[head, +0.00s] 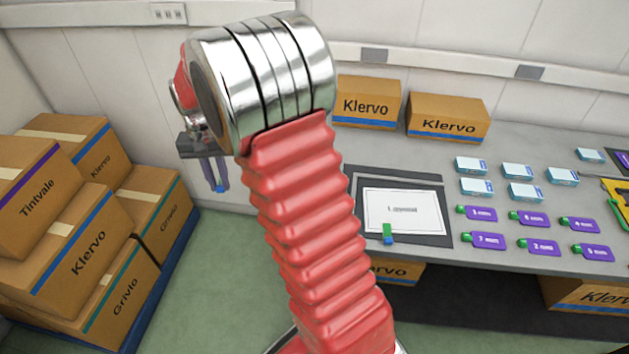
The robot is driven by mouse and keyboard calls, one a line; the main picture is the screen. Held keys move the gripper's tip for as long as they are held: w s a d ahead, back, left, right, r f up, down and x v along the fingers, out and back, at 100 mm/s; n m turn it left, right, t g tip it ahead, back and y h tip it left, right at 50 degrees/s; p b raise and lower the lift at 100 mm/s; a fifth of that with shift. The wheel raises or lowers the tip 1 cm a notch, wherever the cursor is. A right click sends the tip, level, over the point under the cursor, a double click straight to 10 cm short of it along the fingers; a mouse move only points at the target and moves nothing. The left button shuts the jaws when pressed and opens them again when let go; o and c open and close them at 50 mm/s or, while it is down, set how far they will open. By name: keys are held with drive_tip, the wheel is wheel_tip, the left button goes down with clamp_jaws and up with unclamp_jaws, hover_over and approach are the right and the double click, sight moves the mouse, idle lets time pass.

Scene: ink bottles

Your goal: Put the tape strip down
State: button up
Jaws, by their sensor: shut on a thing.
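My gripper (215,183) hangs fingers down at the left of the table, seen past my red arm. It is shut on a small blue piece (221,188), which I take to be the tape strip; only a little of it shows between the fingertips. The gripper appears in front of the pale wall, clear of the table's left edge. My arm hides part of the space between the gripper and the table.
On the grey table (440,180) are a dark mat with a white sheet (405,210), a green-and-blue item (387,234), several purple-labelled bottles (488,241) and small blue-white boxes (525,191). Cardboard cartons (450,115) stand behind; more cartons (85,240) are stacked at left.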

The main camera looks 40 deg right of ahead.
drive_tip(key=s+d+r+m, duration=0.1)
drive_tip(key=s+d+m, duration=0.2)
drive_tip(key=d+m, duration=0.4)
drive_tip(key=s+d+r+m+t, duration=0.1)
drive_tip(key=s+d+r+m, duration=0.1)
drive_tip(key=d+m, duration=0.5)
drive_tip(key=s+d+r+m, duration=0.2)
drive_tip(key=s+d+m, duration=0.2)
drive_tip(key=d+m, duration=0.3)
drive_tip(key=shift+s+d, duration=0.4)
drive_tip(key=shift+d, duration=0.35)
drive_tip(key=shift+f, duration=3.15)
drive_tip(key=shift+w+f, duration=0.1)
drive_tip(key=shift+f, duration=1.75)
drive_tip(key=shift+f, duration=0.55)
